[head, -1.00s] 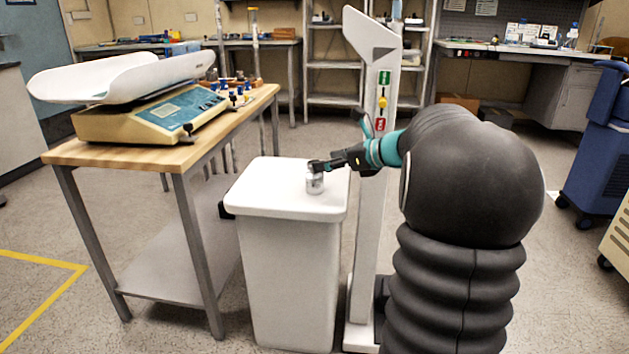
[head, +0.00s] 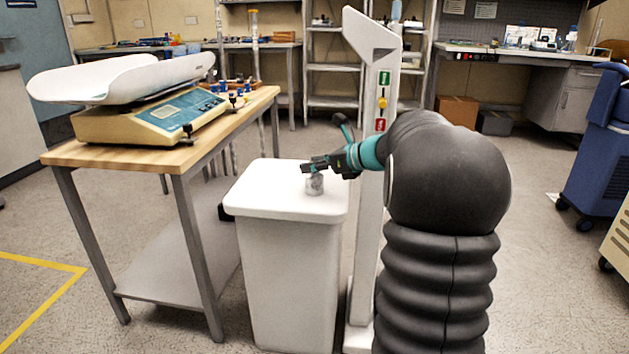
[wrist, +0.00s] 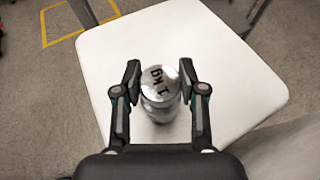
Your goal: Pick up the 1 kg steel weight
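The 1 kg steel weight (head: 314,185) is a small silver cylinder standing upright on the white lid (head: 270,203) of a bin. In the wrist view the weight (wrist: 160,88) shows its top with dark "1 kg" lettering. My gripper (head: 308,166) is at the top of the weight in the head view. In the wrist view my gripper (wrist: 161,80) is open, with one finger on each side of the weight. A narrow gap shows between the left finger and the weight, and the right finger is close to it.
A wooden-topped table (head: 105,156) with a baby scale (head: 145,115) stands left of the bin. A white post (head: 372,200) with coloured labels rises just right of the bin, close to my arm. The rest of the lid is bare.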

